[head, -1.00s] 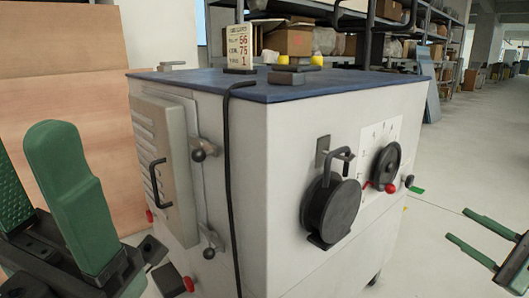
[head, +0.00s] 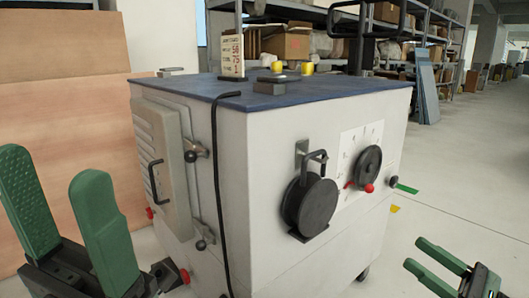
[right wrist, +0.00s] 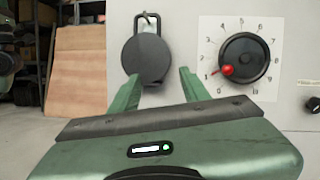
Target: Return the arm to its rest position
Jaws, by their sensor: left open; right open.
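My left gripper (head: 62,212) is at the lower left of the head view, its two green fingers apart with nothing between them. My right gripper (head: 427,256) is at the lower right, its green fingers apart and empty. In the right wrist view, the right gripper (right wrist: 160,88) points toward the cabinet front and stands apart from it. The grey cabinet (head: 275,150) with a dark blue top stands in the middle. A round black disc (head: 310,207) hangs on its front from a hook, and it also shows in the right wrist view (right wrist: 146,57).
A black dial (head: 368,163) with a red knob sits on a numbered white plate. A vented side door (head: 162,165) and a black cable (head: 220,190) are on the left side. A number sign (head: 231,55) stands on top.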

